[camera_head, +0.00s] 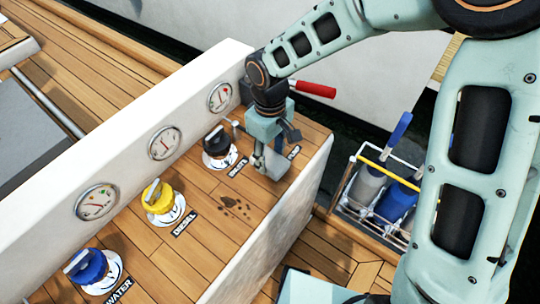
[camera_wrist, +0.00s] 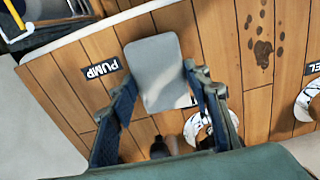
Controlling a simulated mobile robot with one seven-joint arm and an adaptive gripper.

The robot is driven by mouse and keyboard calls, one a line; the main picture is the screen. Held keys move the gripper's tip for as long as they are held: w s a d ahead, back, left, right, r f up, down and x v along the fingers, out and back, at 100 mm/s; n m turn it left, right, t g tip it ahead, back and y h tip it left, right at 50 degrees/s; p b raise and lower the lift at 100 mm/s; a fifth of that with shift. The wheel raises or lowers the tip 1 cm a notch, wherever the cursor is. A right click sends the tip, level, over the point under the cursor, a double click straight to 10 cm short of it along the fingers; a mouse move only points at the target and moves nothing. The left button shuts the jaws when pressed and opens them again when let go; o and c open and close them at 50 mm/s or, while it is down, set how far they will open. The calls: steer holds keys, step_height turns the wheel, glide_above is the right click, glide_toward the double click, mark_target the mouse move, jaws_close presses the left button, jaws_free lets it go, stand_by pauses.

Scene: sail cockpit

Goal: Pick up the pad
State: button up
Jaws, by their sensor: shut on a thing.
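The pad (camera_wrist: 157,68) is a light grey, flat, rounded piece between the two dark fingers of my gripper (camera_wrist: 163,84) in the wrist view. The fingers are shut on its sides. In the head view my gripper (camera_head: 268,148) points down over the right end of the wooden counter, with the pad (camera_head: 274,166) at its tips. I cannot tell whether the pad touches the wood. It partly covers the counter near the PUMP label (camera_wrist: 101,69).
A black valve knob (camera_head: 217,141), a yellow one (camera_head: 158,194) and a blue one (camera_head: 87,266) line the counter below round gauges. A red handle (camera_head: 313,88) is behind my gripper. Dark stains (camera_head: 236,205) mark the wood. A bottle rack (camera_head: 345,187) stands at right.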

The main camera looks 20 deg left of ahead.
steer(key=shift+r+p, duration=0.35)
steer(key=shift+r, duration=0.25)
steer(key=s+d+r+p, duration=0.7)
steer(key=s+r+p, duration=0.4)
steer(key=s, duration=0.1)
steer(key=shift+d, duration=0.1)
